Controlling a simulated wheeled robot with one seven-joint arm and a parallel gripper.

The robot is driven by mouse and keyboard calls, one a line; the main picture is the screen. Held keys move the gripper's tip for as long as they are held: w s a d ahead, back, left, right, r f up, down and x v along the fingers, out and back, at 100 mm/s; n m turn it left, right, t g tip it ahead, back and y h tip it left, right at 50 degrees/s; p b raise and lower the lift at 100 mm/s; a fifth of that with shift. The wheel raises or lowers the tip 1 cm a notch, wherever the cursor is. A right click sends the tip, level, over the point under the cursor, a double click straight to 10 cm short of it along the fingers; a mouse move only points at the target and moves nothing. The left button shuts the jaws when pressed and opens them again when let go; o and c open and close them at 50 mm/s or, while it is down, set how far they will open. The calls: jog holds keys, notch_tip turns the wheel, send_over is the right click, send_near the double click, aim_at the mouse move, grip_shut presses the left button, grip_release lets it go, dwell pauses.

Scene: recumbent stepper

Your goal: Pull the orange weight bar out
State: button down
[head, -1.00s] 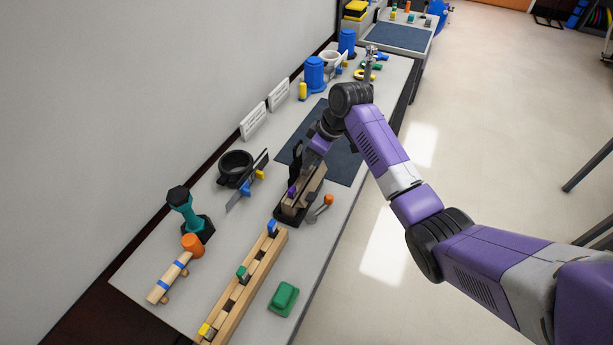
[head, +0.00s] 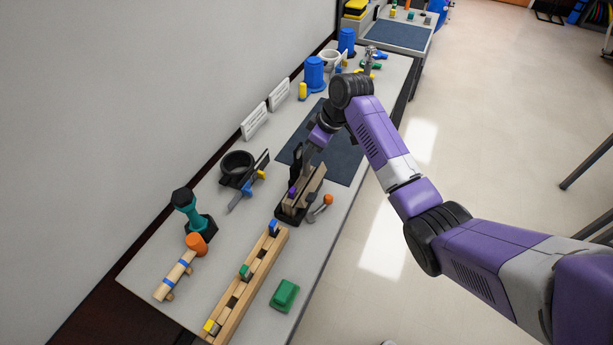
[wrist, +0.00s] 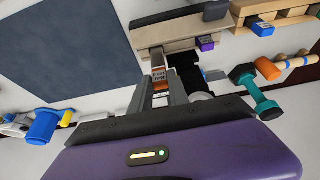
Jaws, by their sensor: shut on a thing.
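My gripper (wrist: 160,88) is shut on the orange weight bar (wrist: 160,77), a small piece with an orange face and a printed label, seen between the two fingers in the wrist view. The bar is at the edge of a wooden holder (wrist: 165,38); I cannot tell how much of it is still inside. In the head view the holder (head: 313,187) stands on a dark base on the table, and my gripper (head: 306,164) is over its far end. The bar cannot be made out there. A purple tab (head: 292,191) sits at the holder's near side.
A lever with an orange knob (head: 328,199) is right of the holder. A long wooden rack (head: 251,275) with coloured tabs and a green block (head: 285,295) lie nearer. A black cup (head: 237,165) stands left.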

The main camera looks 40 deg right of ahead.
jog(key=shift+r, duration=1.2)
jog(key=shift+r, duration=0.15)
jog(key=shift+r, duration=1.35)
